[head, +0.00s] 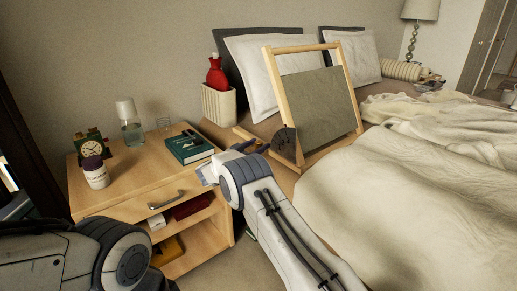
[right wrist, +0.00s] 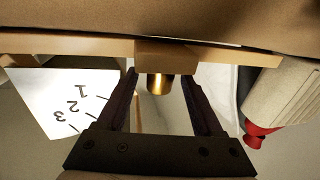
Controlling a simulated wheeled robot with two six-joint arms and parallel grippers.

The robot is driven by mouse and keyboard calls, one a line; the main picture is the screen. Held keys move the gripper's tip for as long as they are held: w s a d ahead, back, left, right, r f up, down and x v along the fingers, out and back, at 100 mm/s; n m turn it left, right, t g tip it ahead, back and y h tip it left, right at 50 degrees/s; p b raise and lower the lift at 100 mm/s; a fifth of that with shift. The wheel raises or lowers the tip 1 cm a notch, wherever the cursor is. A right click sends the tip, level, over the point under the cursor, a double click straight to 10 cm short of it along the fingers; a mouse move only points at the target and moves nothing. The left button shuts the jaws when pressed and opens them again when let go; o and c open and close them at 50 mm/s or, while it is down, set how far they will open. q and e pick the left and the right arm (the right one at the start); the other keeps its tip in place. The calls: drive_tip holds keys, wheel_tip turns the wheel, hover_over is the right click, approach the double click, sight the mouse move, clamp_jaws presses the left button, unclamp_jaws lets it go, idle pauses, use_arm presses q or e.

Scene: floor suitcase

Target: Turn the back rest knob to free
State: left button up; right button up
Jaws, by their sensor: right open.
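The back rest (head: 318,108) is a light wooden frame with grey-green fabric, standing tilted on the bed against the pillows. In the right wrist view, a brass-coloured knob (right wrist: 158,84) sticks out below a wooden block on a wooden rail. My right gripper (right wrist: 160,76) is open, with one dark finger on each side of the knob; I cannot tell whether they touch it. A white plate (right wrist: 72,98) with the figures 1, 2 and 3 and tick marks is left of the fingers. In the head view my right gripper (head: 260,147) is at the back rest's lower left, hiding the knob.
A bedside table (head: 140,190) stands left of my right arm, carrying a clock (head: 91,147), a jar (head: 95,173), a carafe (head: 131,128) and a green book (head: 189,148). A beige basket (head: 219,107) holds a red bottle (head: 216,73). Rumpled bedding (head: 400,190) fills the right.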

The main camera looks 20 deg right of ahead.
drive_tip(key=shift+w+d, duration=0.25)
drive_tip(key=shift+d, duration=0.15)
clamp_jaws()
